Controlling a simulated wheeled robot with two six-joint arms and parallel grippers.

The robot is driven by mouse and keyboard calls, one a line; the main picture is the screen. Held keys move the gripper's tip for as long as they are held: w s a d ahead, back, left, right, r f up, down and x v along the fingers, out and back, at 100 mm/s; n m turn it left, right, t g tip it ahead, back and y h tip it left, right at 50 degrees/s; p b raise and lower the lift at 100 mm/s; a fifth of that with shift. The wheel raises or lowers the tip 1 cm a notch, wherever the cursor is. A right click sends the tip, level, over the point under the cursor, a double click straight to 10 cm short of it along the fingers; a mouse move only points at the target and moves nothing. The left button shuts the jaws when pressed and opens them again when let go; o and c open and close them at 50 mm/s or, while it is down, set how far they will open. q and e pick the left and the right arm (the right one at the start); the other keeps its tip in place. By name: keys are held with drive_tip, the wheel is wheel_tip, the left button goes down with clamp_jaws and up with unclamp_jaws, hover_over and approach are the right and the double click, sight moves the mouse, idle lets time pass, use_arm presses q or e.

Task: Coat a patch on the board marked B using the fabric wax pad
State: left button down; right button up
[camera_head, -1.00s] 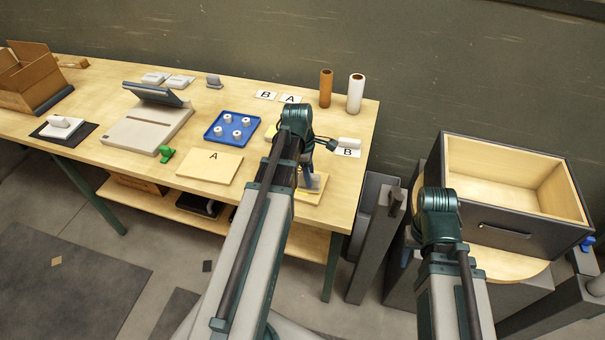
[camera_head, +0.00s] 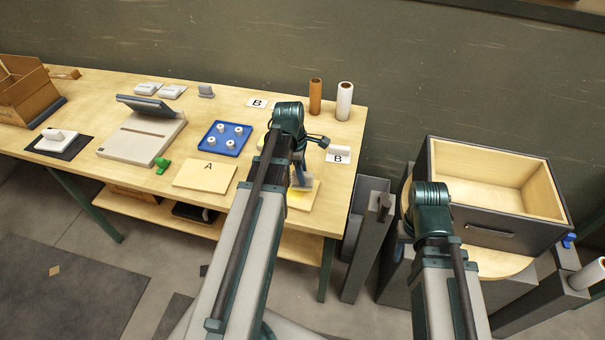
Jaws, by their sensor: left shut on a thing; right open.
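My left gripper (camera_head: 300,172) points down at the table's right front and is shut on a small grey-blue pad, probably the fabric wax pad (camera_head: 303,183). The pad is low over a pale wooden board (camera_head: 312,196), seemingly touching it, though contact is hard to tell. A yellow patch shows on this board beside the pad. My arm hides part of the board, and no letter shows on it. A board marked A (camera_head: 205,175) lies to the left. My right arm shows at the right, but its gripper is hidden.
A card marked B (camera_head: 337,159) with a white block lies behind the pad. Another B card (camera_head: 257,103) is at the back. A blue tray (camera_head: 224,139) holds several white pieces. Two rolls (camera_head: 345,101) stand at the back right. An open drawer box (camera_head: 495,190) is right of the table.

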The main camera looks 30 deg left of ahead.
use_arm(q)
drive_tip(key=shift+r, duration=0.5)
use_arm(e)
drive_tip(key=shift+r, duration=0.5)
use_arm(q)
wheel_tip(320, 180, up, 3)
drive_tip(key=p, duration=0.3)
use_arm(e)
wheel_tip(320, 180, up, 3)
drive_tip(key=shift+r, duration=0.1)
use_arm(q)
drive_tip(key=shift+d+f, duration=0.1)
drive_tip(key=shift+d, duration=0.05)
use_arm(e)
drive_tip(key=shift+f, duration=0.2)
